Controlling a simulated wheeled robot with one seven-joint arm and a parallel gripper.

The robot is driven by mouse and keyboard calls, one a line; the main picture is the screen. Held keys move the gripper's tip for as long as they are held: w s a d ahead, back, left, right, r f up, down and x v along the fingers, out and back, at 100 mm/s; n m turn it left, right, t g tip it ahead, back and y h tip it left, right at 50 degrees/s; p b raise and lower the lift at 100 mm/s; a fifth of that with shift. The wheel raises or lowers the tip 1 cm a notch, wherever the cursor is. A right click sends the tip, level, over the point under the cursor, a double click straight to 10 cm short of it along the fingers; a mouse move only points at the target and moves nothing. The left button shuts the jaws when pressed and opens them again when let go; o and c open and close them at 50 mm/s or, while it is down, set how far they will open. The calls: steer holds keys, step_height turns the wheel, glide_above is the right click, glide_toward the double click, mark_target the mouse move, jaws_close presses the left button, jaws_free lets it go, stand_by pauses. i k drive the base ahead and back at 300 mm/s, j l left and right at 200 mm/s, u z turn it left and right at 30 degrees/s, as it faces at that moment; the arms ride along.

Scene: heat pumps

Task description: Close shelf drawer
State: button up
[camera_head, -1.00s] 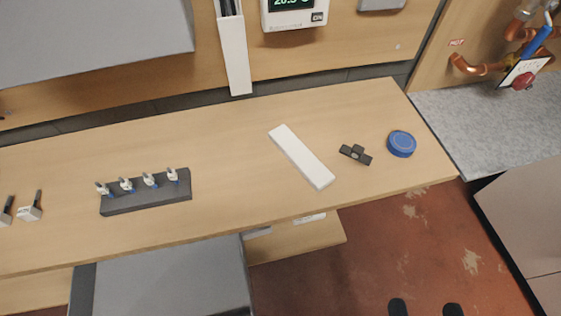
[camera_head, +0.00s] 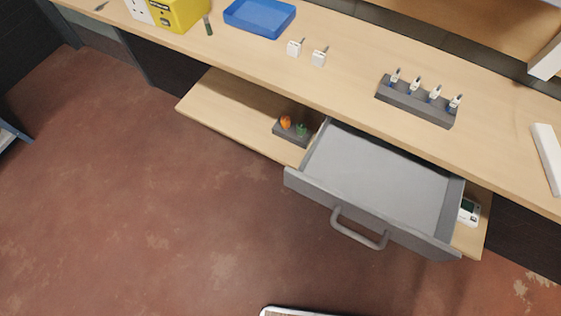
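The grey shelf drawer (camera_head: 372,187) is pulled out from under the wooden workbench. It is open toward the floor side and looks empty inside. Its front panel (camera_head: 415,240) carries a curved grey handle (camera_head: 357,230). The drawer sits at the level of the lower wooden shelf (camera_head: 225,112). My gripper is not in view, so its distance from the handle cannot be seen.
The workbench top (camera_head: 345,85) holds a blue tray (camera_head: 260,17), a yellow box (camera_head: 180,12) and a dark rack (camera_head: 415,103). A small dark holder (camera_head: 292,132) sits on the shelf left of the drawer. The reddish floor (camera_head: 150,200) before the drawer is mostly clear.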

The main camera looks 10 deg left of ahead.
mark_target(413, 202)
steer(key=u, duration=0.35)
steer(key=k+j+u, duration=0.1)
steer(key=k+j, duration=0.65)
steer(key=j, duration=0.1)
